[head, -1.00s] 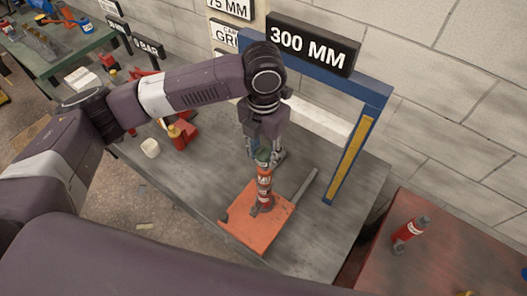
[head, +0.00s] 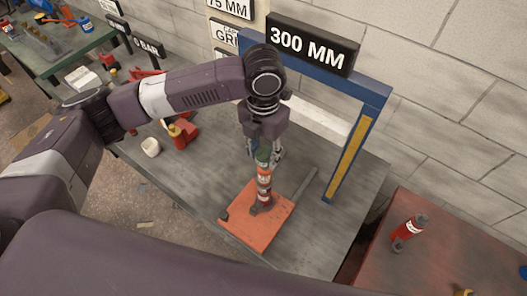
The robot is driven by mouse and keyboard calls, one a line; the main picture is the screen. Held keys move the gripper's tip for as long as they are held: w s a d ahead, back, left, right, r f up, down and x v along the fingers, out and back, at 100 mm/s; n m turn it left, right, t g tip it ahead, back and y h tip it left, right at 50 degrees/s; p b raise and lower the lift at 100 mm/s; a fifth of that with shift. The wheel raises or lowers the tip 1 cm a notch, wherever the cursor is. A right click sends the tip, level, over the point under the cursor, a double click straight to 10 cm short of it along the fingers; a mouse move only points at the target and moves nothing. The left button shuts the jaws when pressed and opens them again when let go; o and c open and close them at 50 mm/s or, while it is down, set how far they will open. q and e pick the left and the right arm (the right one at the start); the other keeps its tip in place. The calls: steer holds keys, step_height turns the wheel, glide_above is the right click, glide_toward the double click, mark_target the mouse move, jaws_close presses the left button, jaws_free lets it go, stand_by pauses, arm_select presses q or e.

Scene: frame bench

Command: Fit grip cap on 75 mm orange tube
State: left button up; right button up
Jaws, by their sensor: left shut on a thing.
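An orange tube (head: 264,184) with a pale label stands upright on an orange plate (head: 245,224) on the grey bench. A dark green cap (head: 263,156) sits at the tube's top, between the fingers of my left gripper (head: 264,155). My left gripper points down from above and is shut on the cap. The cap and tube look in line and touching, but I cannot tell how far the cap is seated. The tube's lower end sits in a small dark holder (head: 262,206) on the plate. My right gripper is not in view.
A blue frame (head: 348,150) with a yellow strip and a "300 MM" sign (head: 311,45) stands behind the plate. A white cup (head: 151,147) and red items lie at left on the bench.

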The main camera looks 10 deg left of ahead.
mark_target(264, 156)
arm_select(q)
steer(key=shift+f+b, duration=0.65)
steer(key=shift+f, duration=1.2)
steer(key=o, duration=1.2)
steer(key=shift+o, duration=0.5)
steer(key=shift+r, duration=0.15)
step_height(264, 156, up, 12)
steer(key=shift+f, duration=0.1)
